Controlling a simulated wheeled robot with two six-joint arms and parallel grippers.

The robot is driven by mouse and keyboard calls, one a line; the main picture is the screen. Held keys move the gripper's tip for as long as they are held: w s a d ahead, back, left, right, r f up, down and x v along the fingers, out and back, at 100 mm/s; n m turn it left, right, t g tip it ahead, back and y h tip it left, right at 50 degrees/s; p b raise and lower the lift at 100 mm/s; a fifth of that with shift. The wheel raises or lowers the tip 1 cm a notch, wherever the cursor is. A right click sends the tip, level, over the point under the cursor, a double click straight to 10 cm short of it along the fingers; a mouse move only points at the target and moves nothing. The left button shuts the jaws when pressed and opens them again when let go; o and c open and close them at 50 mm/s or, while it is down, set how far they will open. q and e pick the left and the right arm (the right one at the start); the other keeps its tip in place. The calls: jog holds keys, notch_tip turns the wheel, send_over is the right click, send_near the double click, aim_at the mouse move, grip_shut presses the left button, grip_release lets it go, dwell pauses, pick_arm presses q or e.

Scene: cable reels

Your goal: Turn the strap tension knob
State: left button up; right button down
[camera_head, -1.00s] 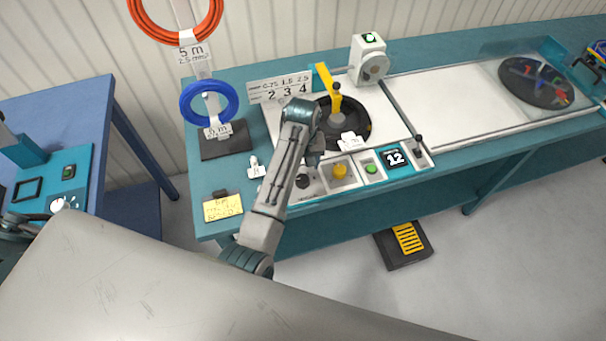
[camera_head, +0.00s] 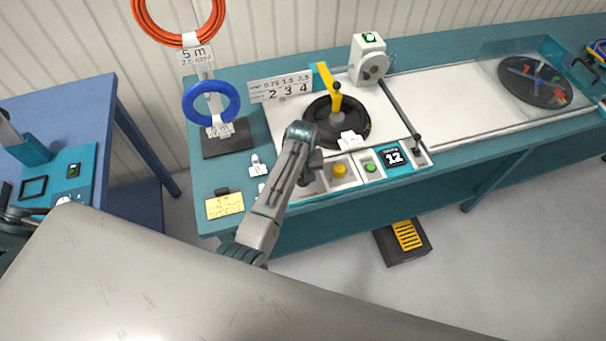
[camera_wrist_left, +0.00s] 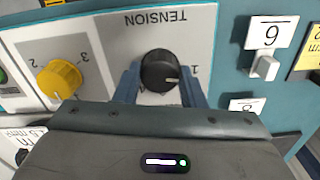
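The black tension knob (camera_wrist_left: 160,71) sits on a white panel marked TENSION in the left wrist view, with a white pointer mark on its face. My left gripper (camera_wrist_left: 160,88) has its two blue fingers on either side of this knob. The fingers look spread, with the knob between them; whether they touch it is hard to tell. In the head view my left gripper (camera_head: 314,168) reaches down over the front panel and its wrist covers the knob. My right gripper is in neither view.
A yellow knob (camera_wrist_left: 59,80) with a numbered scale is left of the black knob; it also shows in the head view (camera_head: 340,170). A green button (camera_head: 371,168) and a display reading 12 (camera_head: 394,157) lie farther right. White numbered tags (camera_wrist_left: 264,66) stand on the teal bench.

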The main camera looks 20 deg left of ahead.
pick_arm(q)
jog(key=shift+m, duration=0.4)
jog(key=m, duration=0.3)
jog(key=shift+m, duration=0.4)
jog(key=m, duration=0.3)
jog(key=shift+m, duration=0.3)
jog(key=m, duration=0.4)
jog(key=shift+m, duration=1.7)
jog(key=o, duration=1)
